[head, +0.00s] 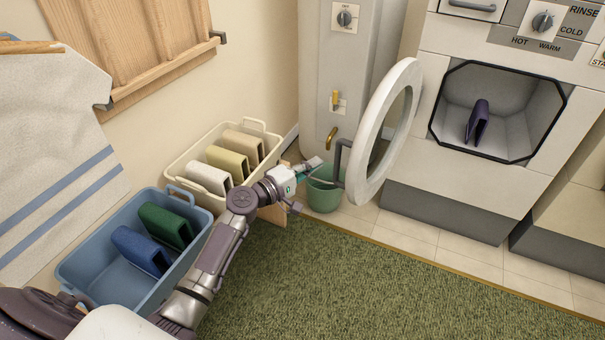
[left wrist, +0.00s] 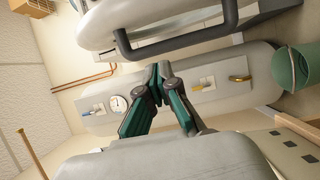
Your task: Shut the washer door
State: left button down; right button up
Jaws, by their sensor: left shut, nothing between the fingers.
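The washer (head: 456,172) stands at the right with its octagonal opening uncovered; a dark purple folded cloth (head: 478,121) is inside. Its round pale washer door (head: 370,150) stands wide open on the left side of the opening. A dark grey door handle (head: 338,163) is on the door's left face; the handle also shows in the left wrist view (left wrist: 175,42). My left gripper (head: 317,163) is shut and empty, just left of the handle. In the left wrist view, its closed fingertips (left wrist: 160,70) are apart from the handle. My right gripper is not in view.
A green bucket (head: 325,195) stands on the floor below my left gripper. A cream basket (head: 180,165) and a blue basket (head: 95,280) hold folded cloths beside my arm. A tall grey tank (head: 315,70) with yellow valves stands behind. Green carpet (head: 350,285) lies clear in front.

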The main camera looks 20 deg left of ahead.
aim_at(337, 166)
pick_arm(q)
jog(key=shift+w+d+p, duration=0.15)
jog(key=shift+w+d, duration=0.25)
jog(key=shift+d, duration=0.5)
jog(key=shift+w+d+p, duration=0.15)
jog(key=shift+w+d, duration=0.3)
jog(key=shift+d, duration=0.5)
jog(key=shift+w+d+p, duration=0.15)
jog(key=shift+w+d, duration=0.25)
jog(key=shift+d, duration=0.5)
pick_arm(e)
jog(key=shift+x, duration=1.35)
